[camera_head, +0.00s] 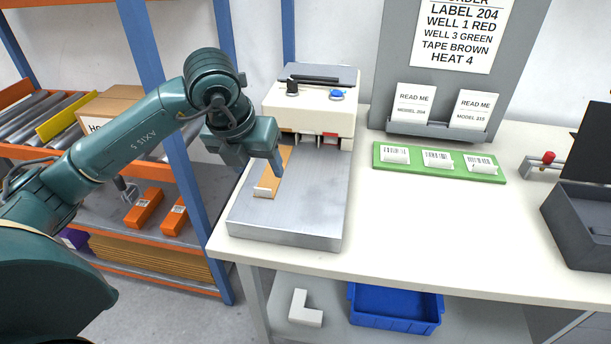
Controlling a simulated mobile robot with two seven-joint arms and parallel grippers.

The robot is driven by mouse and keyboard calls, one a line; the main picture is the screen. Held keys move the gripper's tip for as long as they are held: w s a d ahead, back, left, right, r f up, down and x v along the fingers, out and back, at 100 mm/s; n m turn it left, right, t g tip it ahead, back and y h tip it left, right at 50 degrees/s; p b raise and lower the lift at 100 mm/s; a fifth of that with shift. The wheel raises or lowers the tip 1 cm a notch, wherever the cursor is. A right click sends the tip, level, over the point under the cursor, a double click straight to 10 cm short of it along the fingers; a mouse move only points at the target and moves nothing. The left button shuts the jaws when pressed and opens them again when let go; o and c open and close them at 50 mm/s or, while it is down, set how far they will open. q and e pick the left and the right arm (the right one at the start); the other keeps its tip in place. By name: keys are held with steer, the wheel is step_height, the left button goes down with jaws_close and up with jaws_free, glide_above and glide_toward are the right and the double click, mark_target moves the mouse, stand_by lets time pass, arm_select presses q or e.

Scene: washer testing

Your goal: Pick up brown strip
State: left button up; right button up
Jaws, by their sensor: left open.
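A brown strip (274,169) lies on the metal plate (302,211) in front of the beige machine. A small pale piece (263,192) is at its near end. My left gripper (276,178) points down over the strip, with a blue-grey fingertip close to the strip's right side. The gripper is open. Its hand hides part of the strip's left and far side, and I cannot tell whether the fingers touch it. My right gripper is not in view.
The beige machine (310,105) with knobs stands behind the plate. A green tray (440,162) with labelled white pieces lies to the right, and a dark grey bin (585,225) is at the far right. The white table between is clear. A blue shelf post (165,120) stands left.

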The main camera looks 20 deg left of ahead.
arm_select(q)
steer(key=a+y, duration=0.1)
glide_toward(265, 193)
steer(key=shift+n, duration=0.3)
steer(key=x, duration=0.6)
steer(key=shift+f+p, duration=0.3)
steer(key=shift+p, duration=0.1)
steer(key=c, duration=0.9)
steer(key=shift+o, duration=0.2)
steer(key=shift+r, duration=0.1)
